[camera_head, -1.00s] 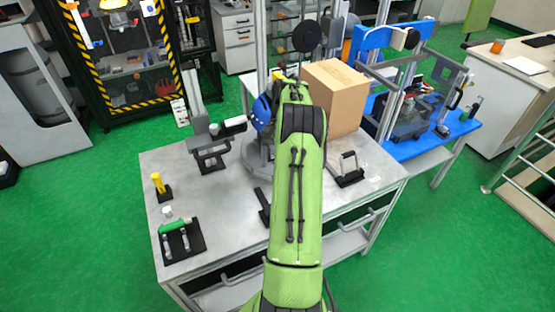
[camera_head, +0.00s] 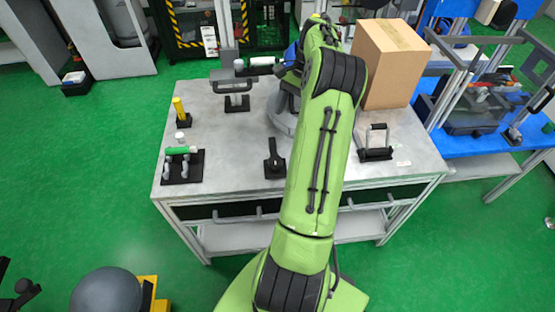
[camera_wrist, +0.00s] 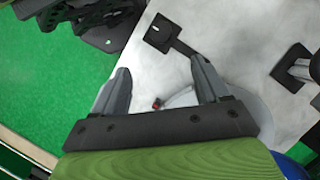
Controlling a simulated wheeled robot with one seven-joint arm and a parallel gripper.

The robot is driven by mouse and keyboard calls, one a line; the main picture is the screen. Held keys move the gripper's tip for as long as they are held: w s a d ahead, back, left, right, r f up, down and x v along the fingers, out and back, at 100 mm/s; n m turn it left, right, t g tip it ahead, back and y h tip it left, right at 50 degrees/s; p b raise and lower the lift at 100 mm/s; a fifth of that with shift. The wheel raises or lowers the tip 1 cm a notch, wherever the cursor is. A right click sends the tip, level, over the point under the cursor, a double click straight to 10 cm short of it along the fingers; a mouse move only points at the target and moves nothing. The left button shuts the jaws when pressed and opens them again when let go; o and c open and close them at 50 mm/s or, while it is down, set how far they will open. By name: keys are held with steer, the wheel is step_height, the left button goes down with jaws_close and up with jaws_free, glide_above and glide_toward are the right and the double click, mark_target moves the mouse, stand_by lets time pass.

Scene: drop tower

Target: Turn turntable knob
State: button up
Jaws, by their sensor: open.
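A grey round base (camera_head: 284,118) stands on the table, partly hidden behind my arm; I take it for the turntable. A blue part (camera_head: 292,54) sits above it, beside my arm. In the wrist view a pale grey disc edge (camera_wrist: 182,98) shows behind my fingers. A small red spot (camera_wrist: 157,103) lies between them. I cannot make out a knob for certain. My gripper (camera_wrist: 162,74) is open and empty, its two grey fingers apart above the table. In the head view my arm hides the gripper.
The grey table (camera_head: 225,150) carries a black-based handle (camera_head: 375,145), a yellow peg (camera_head: 180,111), a green-handled fixture (camera_head: 182,162) and a black lever-like piece (camera_head: 273,160). A cardboard box (camera_head: 390,62) stands right of my arm. The table's front middle is fairly clear.

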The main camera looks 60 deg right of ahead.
mark_target(275, 159)
steer(key=b+x, duration=0.6)
steer(key=x, duration=0.9)
steer(key=shift+w+f, duration=0.1)
steer(key=shift+f, duration=0.15)
steer(key=c, duration=1)
steer(key=shift+a+r+n+g+p, duration=0.1)
steer(key=shift+r+n+g+p, duration=0.2)
steer(key=shift+n+p, duration=0.7)
steer(key=shift+c, duration=0.2)
steer(key=shift+w+f+n+g+p, duration=0.15)
steer(key=shift+n+g+p, duration=0.1)
steer(key=shift+n+p, duration=0.3)
steer(key=shift+s+f+n+g+p, duration=0.1)
steer(key=shift+n+g+p, duration=0.2)
steer(key=shift+p, duration=0.4)
steer(key=o, duration=1)
steer(key=shift+o, duration=0.2)
